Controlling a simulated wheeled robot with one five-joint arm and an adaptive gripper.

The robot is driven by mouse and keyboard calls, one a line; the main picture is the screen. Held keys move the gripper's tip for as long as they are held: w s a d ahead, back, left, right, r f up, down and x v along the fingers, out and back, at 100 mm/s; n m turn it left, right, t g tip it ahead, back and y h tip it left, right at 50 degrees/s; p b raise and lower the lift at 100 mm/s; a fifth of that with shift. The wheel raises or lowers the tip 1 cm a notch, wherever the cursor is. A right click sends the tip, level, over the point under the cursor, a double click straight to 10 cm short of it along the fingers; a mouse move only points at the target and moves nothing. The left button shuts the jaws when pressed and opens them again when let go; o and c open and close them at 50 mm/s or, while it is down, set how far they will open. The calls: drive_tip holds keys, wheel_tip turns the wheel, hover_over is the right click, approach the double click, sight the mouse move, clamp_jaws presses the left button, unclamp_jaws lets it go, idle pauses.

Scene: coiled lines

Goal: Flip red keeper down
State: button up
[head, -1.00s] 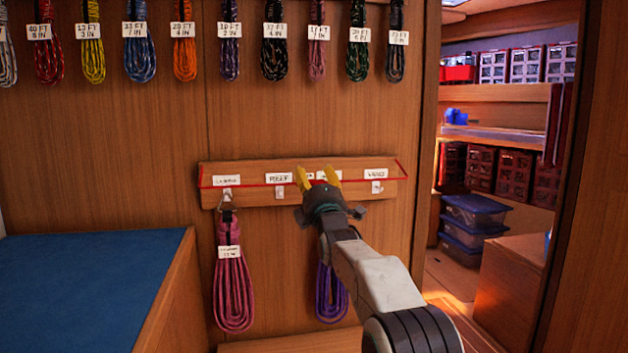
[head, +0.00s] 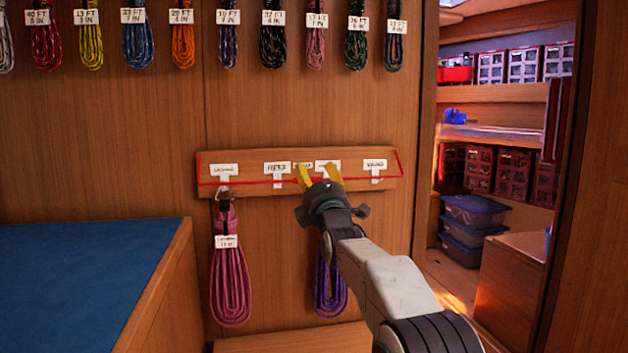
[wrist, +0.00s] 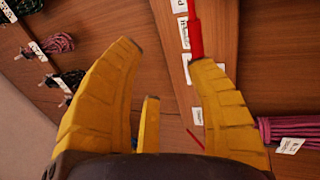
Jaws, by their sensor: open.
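The red keeper (head: 240,184) is a thin red bar with bent ends. It runs across the wooden hook board (head: 215,194), below the white labels and over the hook stems. In the wrist view a thicker red part of the keeper (wrist: 195,32) lies beside the tip of the right finger. My gripper (head: 316,170) has yellow fingers, which stand apart in front of the middle of the board. In the wrist view my gripper (wrist: 168,52) is open with nothing held between the fingers. It hides the keeper's middle in the head view, and contact cannot be told.
A pink coil (head: 231,285) hangs from the left hook, and a purple coil (head: 325,290) hangs partly behind my arm. A blue-topped counter (head: 80,275) stands at left. Several labelled coils hang in a row above. An open doorway with shelves is at right.

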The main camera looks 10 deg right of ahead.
drive_tip(key=shift+f+b+v, duration=0.25)
drive_tip(key=shift+b+v, duration=0.1)
drive_tip(key=shift+v, duration=0.8)
drive_tip(key=shift+f+b+v, duration=0.25)
drive_tip(key=shift+b+v, duration=0.05)
drive_tip(key=shift+v, duration=0.9)
drive_tip(key=shift+w, duration=0.15)
drive_tip(key=shift+f, duration=0.1)
drive_tip(key=v, duration=1.2)
